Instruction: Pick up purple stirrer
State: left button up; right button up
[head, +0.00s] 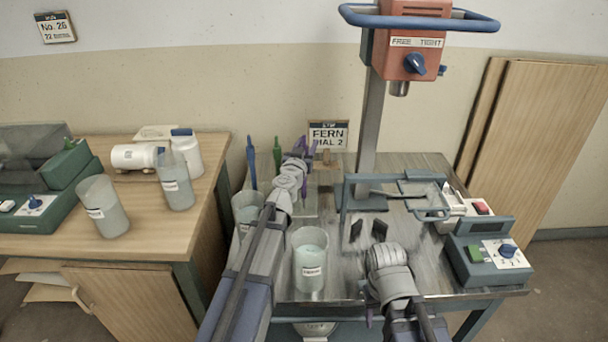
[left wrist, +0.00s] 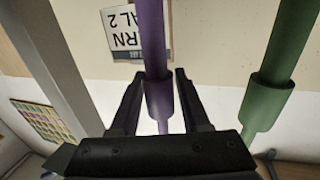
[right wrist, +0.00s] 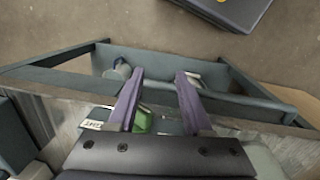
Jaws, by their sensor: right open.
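The purple stirrer (left wrist: 152,35) stands between the two fingers of my left gripper (left wrist: 160,76) in the left wrist view. Its thicker collar sits between the fingertips, with small gaps at the sides, so the jaws look open around it. In the head view the purple stirrer (head: 303,188) is partly hidden by my left gripper (head: 298,158) at the back of the metal table. My right gripper (head: 367,231) is open and empty over the table, right of the front bucket; its fingers also show in the right wrist view (right wrist: 160,78).
A labelled bucket (head: 310,262) stands between my arms. A mixer column (head: 368,130) rises at the back; a control box (head: 488,262) is at right.

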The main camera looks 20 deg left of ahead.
pick_arm(q)
grip_shut()
jog(key=shift+r, duration=0.1)
dwell(0.4)
notch_tip(320, 180, up, 10)
jog(key=p, duration=1)
notch_tip(320, 180, up, 8)
jog(key=p, duration=0.8)
jog(key=shift+r+p, duration=0.15)
jog(key=shift+p, duration=0.15)
jog(key=shift+d, duration=0.1)
